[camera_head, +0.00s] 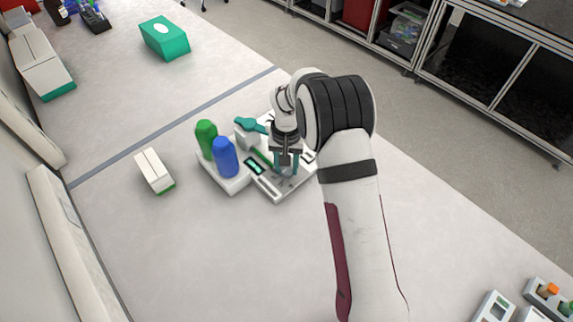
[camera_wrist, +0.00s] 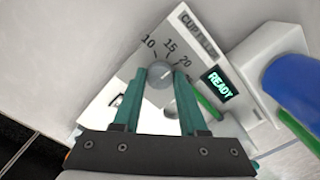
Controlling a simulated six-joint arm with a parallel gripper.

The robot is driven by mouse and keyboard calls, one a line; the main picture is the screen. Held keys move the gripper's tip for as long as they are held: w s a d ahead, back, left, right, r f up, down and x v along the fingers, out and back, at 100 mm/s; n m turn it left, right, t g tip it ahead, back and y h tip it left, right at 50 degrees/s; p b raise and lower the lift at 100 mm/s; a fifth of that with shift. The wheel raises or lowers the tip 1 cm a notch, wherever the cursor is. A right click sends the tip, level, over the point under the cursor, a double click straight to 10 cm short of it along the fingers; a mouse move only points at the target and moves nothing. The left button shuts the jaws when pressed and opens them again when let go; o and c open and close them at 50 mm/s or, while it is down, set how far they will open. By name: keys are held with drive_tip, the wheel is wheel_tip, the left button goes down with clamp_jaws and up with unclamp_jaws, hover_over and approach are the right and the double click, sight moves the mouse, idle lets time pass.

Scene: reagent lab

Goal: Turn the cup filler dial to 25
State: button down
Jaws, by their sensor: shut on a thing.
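The cup filler (camera_head: 268,190) is a white machine on the bench in the head view, with a small dark display. In the wrist view, its panel (camera_wrist: 196,45) shows the marks 10, 15 and 20 and a display (camera_wrist: 219,84) reading READY. The round grey dial (camera_wrist: 160,73) sits below these marks, between the teal fingertips of my gripper (camera_wrist: 162,78). My gripper is shut on the dial. The mark 25 is not visible, and I cannot tell the dial's setting. In the head view, my gripper (camera_head: 287,168) points down over the filler and hides the dial.
A small white and green box (camera_head: 154,171) lies to the left. A teal box (camera_head: 164,38) is farther back.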

sight(287, 169)
drive_tip(key=m, duration=0.5)
drive_tip(key=shift+m, duration=0.3)
drive_tip(key=m, duration=0.5)
drive_tip(key=shift+s+m, duration=0.1)
drive_tip(key=shift+m, duration=0.2)
drive_tip(key=shift+c, duration=2.2)
unclamp_jaws()
wheel_tip(287, 169, up, 16)
